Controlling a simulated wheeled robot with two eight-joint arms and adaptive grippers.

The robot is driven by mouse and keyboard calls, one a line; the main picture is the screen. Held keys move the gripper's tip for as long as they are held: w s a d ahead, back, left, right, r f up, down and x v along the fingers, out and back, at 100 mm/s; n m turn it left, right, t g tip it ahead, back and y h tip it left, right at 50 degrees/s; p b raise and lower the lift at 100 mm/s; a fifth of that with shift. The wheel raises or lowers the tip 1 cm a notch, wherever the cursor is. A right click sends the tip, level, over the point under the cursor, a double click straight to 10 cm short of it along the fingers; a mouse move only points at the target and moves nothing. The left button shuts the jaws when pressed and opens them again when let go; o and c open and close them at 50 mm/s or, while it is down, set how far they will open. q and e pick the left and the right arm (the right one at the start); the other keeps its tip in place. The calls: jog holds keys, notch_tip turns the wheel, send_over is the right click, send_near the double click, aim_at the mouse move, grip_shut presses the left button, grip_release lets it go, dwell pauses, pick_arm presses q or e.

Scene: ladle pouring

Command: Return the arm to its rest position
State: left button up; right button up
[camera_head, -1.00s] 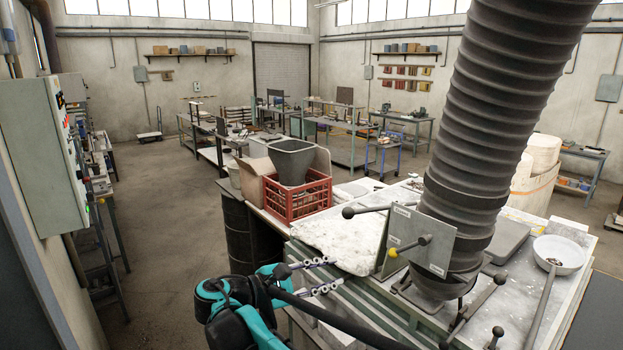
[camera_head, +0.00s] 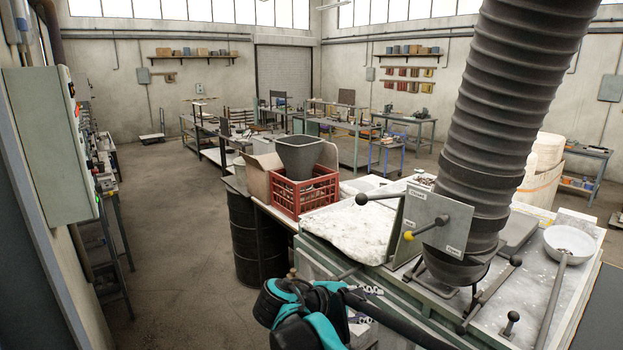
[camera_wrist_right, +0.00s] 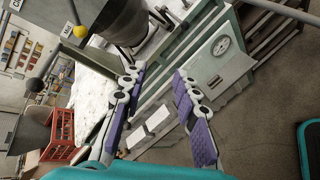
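My right gripper (camera_head: 366,304) is low in the head view, in front of the green-grey workbench, partly hidden behind my teal and black arm (camera_head: 300,312). In the right wrist view the same gripper (camera_wrist_right: 160,78) has its two purple-padded fingers spread apart. Nothing is between them; the bench front shows through the gap. My left gripper is not in view. A long grey handle (camera_head: 551,302) rests on the bench at the right, its upper end at the white bowl (camera_head: 569,245).
A large ribbed duct (camera_head: 500,130) comes down over the bench. A lever panel (camera_head: 431,228) stands beside it. A red crate (camera_head: 318,196) holds a grey hopper (camera_head: 298,155). A black drum (camera_head: 250,240) stands left of the bench. The floor (camera_head: 175,240) farther left is clear.

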jog(key=s+d+f+m+g+y+b, duration=0.1)
jog(key=s+d+f+m+y+b, duration=0.3)
jog(key=f, duration=0.5)
jog(key=s+d+f+m+y+b, duration=0.1)
jog(key=s+d+f+b, duration=0.4)
jog(key=f, duration=0.4)
jog(key=s+a+f+m+y+b, duration=0.2)
jog(key=s+f+m+b, duration=0.1)
jog(key=f, duration=0.4)
jog(key=s+a+f+m+t+y+b, duration=0.1)
jog(key=s+f+m+y+b, duration=0.2)
jog(key=s+f, duration=0.4)
jog(key=shift+s+a+f+m+t+y+b, duration=0.3)
jog(key=shift+m+b, duration=0.35)
jog(key=shift+m, duration=0.35)
